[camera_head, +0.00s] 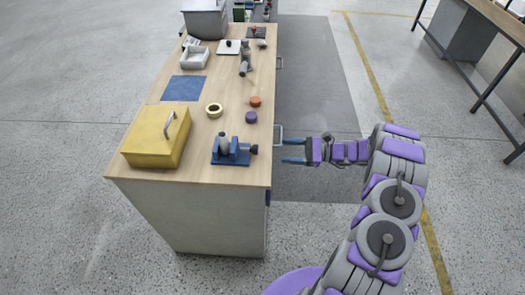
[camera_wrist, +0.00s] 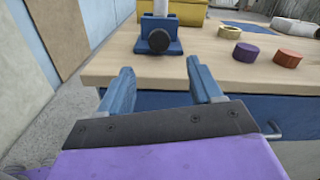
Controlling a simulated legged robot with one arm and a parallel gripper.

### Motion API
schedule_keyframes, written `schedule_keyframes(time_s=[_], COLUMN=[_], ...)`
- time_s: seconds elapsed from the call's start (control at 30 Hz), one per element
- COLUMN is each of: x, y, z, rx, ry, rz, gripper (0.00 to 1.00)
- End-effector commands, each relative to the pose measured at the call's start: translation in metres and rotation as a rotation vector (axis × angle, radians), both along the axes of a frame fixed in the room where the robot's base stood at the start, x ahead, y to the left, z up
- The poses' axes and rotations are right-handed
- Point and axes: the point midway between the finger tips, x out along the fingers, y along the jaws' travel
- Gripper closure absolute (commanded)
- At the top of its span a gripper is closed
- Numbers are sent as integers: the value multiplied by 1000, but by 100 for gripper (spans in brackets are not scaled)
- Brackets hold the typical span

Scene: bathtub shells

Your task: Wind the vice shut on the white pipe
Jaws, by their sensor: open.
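The blue vice (camera_head: 238,158) stands near the front right corner of the wooden workbench. A pale, whitish-grey pipe (camera_head: 223,145) stands upright in it. Its dark round knob (camera_head: 254,149) faces the bench edge and my gripper. In the wrist view the vice (camera_wrist: 174,48) is straight ahead, with the knob (camera_wrist: 159,40) in front of the white pipe (camera_wrist: 164,8). My gripper (camera_head: 283,151) is open and empty just off the bench's right edge, apart from the knob. Its two blue fingers (camera_wrist: 160,75) are spread below the knob in the wrist view. The gap between jaws and pipe is hidden.
A yellow box (camera_head: 150,148) with a handle is left of the vice. A tape roll (camera_head: 214,109), a purple disc (camera_head: 251,117) and an orange disc (camera_head: 255,101) lie beyond it. A drawer handle (camera_wrist: 272,130) sticks out from the bench side near my gripper.

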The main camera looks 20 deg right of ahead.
Motion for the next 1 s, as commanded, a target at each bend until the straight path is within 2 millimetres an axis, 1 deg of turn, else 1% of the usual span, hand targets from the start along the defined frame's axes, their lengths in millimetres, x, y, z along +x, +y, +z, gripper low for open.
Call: schedule_keyframes(time_s=[0.03,0.2,0.4,0.6,0.93,1.0], x=[2,12,23,28,29,29], y=[11,43,76,90,92,92], z=[-2,-2,0,0,0,0], rx=[-2,-2,-3,0,0,-1], ry=[2,3,0,0,0,0], rz=[2,3,4,2,0,0], gripper=[36,36,36,36,36,41])
